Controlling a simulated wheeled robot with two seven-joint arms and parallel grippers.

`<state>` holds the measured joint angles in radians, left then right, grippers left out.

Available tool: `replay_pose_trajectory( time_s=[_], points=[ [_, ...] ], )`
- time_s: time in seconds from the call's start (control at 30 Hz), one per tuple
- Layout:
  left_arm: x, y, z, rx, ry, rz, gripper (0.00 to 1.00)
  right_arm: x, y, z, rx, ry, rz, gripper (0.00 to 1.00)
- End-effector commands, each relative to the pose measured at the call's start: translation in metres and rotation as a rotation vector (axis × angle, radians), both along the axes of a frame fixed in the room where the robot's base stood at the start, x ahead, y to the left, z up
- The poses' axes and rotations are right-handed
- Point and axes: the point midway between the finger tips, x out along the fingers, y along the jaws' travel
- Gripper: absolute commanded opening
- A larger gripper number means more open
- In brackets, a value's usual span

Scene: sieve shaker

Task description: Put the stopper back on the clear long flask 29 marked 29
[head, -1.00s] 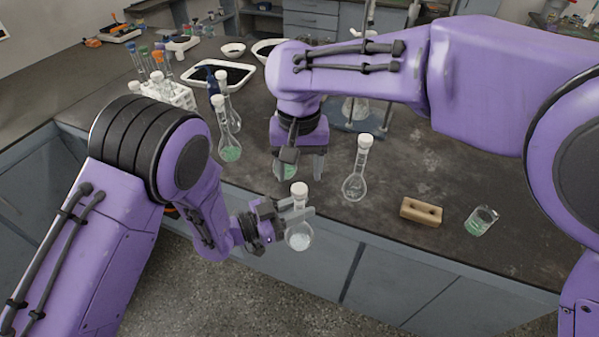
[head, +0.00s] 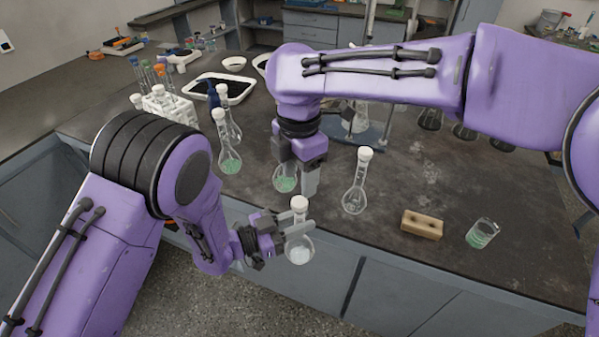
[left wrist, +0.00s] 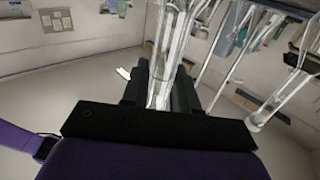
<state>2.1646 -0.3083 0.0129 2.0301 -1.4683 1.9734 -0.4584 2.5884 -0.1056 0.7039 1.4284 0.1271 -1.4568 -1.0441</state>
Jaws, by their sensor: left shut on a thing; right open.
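My left gripper (head: 282,231) is shut on the neck of a clear flask (head: 299,250) with pale contents, held upright in front of the bench edge. A white stopper (head: 299,203) sits at the top of this flask. In the left wrist view a clear glass neck (left wrist: 165,60) runs between the fingers. My right gripper (head: 298,170) is open and points down above the bench. A flask with green contents (head: 286,184) stands just below and behind it; its neck and top are hidden by the gripper. No number is readable on any flask.
A white-stoppered clear flask (head: 354,198) stands to the right on the bench (head: 400,180). Two more stoppered flasks stand left, one with green contents (head: 230,160). A wooden block (head: 423,224) and a beaker (head: 482,233) lie right. A tube rack (head: 165,103) stands at the back left.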

Motion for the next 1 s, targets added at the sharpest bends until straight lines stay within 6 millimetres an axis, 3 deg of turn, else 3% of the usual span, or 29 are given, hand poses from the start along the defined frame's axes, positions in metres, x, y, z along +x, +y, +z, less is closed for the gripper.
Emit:
replay_pose_trajectory(
  time_s=[0.17, 0.57, 1.0],
  points=[
    [0.0, 0.0, 0.0, -0.001, 0.0, 0.0, 0.0, 0.0, -0.001, 0.0, -0.005, 0.0, 0.163, 0.56],
    [0.0, 0.0, 0.0, -0.001, 0.0, 0.0, 0.0, 0.0, -0.001, -0.005, -0.006, 0.002, 0.175, 0.56],
    [0.0, 0.0, 0.0, -0.001, 0.0, 0.0, 0.0, 0.0, -0.001, -0.071, -0.004, 0.002, 0.172, 0.56]
  ],
)
